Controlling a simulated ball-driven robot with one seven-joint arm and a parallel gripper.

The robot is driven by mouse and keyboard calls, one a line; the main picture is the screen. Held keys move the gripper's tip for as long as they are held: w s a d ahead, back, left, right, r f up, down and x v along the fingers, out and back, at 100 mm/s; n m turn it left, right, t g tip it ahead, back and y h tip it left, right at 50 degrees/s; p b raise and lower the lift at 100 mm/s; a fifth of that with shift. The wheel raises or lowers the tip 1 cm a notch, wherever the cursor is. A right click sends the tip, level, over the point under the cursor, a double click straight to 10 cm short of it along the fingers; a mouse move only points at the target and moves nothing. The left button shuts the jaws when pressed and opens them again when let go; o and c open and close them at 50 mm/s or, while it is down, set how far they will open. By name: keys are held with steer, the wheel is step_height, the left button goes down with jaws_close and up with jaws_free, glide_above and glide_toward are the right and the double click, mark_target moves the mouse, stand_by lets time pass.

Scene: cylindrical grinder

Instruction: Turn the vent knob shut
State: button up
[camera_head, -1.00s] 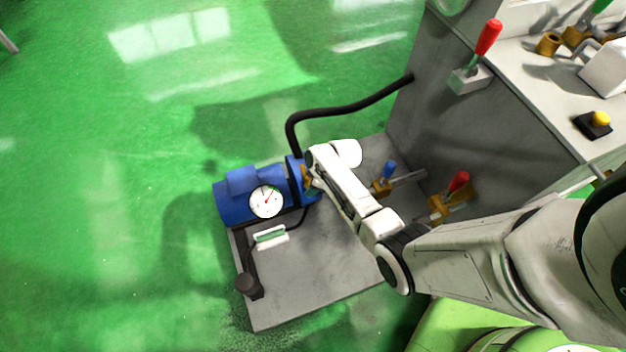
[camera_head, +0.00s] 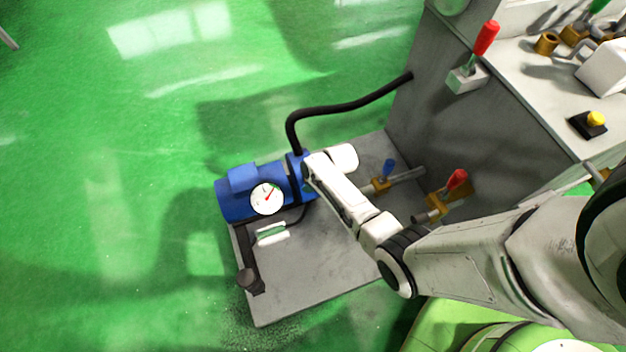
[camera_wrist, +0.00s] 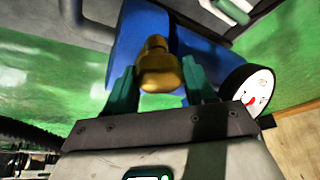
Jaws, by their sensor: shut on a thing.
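My gripper (camera_wrist: 158,88) has green fingers, one on each side of a brass vent knob (camera_wrist: 158,66), and is shut on it in the wrist view. The knob sits against a blue pump body (camera_wrist: 135,38). In the head view my wrist covers the knob and the fingers beside the right end of the blue pump (camera_head: 240,190). How far the knob is turned cannot be told.
A white gauge (camera_head: 267,198) with a red needle sits on the pump. A black hose (camera_head: 345,107) runs from it to the grey machine. Blue-handled (camera_head: 388,168) and red-handled (camera_head: 457,180) brass valves stand right of my wrist. Green floor lies open at left.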

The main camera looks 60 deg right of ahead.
steer(key=shift+s+f, duration=0.1)
steer(key=shift+s, duration=0.05)
steer(key=o, duration=1)
steer(key=shift+o, duration=0.2)
steer(key=p+v, duration=0.4)
steer(key=v, duration=0.7)
steer(key=shift+p, duration=0.4)
